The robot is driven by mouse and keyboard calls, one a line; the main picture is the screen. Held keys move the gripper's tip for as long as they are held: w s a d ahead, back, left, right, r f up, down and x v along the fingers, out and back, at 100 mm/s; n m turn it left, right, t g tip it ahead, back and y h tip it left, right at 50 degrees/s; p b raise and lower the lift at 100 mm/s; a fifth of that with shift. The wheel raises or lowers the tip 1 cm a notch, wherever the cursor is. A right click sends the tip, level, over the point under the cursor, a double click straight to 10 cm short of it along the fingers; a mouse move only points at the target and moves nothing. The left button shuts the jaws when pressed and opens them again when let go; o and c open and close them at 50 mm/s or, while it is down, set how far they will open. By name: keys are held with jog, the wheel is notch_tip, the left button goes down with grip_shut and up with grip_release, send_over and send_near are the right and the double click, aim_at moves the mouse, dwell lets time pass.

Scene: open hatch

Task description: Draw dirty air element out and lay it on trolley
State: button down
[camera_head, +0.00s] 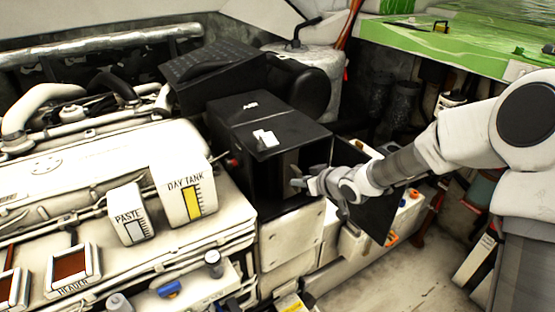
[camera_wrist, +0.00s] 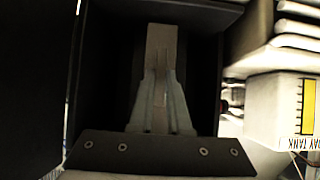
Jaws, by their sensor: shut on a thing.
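The black box (camera_head: 262,112) stands open at its right side, with a dark interior. My gripper (camera_head: 300,182) reaches into this opening from the right. In the wrist view, my gripper (camera_wrist: 163,100) is inside the dark housing, its fingers close together on a pale, narrow part that I take to be the dirty air element (camera_wrist: 160,45). Most of the element is hidden by the fingers and shadow. The black hatch door (camera_head: 378,215) hangs open below and right of my gripper. I cannot make out a trolley with certainty.
A green-topped surface (camera_head: 460,45) lies at the upper right. The day tank (camera_head: 184,185) and paste box (camera_head: 128,215) stand left of the box. Small orange and white items sit on a ledge by the door. Bare floor (camera_head: 390,285) shows at the lower right.

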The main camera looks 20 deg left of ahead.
jog(key=s+d+p, duration=0.2)
jog(key=s+d, duration=0.4)
jog(key=shift+d, duration=0.3)
dwell(1.0)
dwell(0.3)
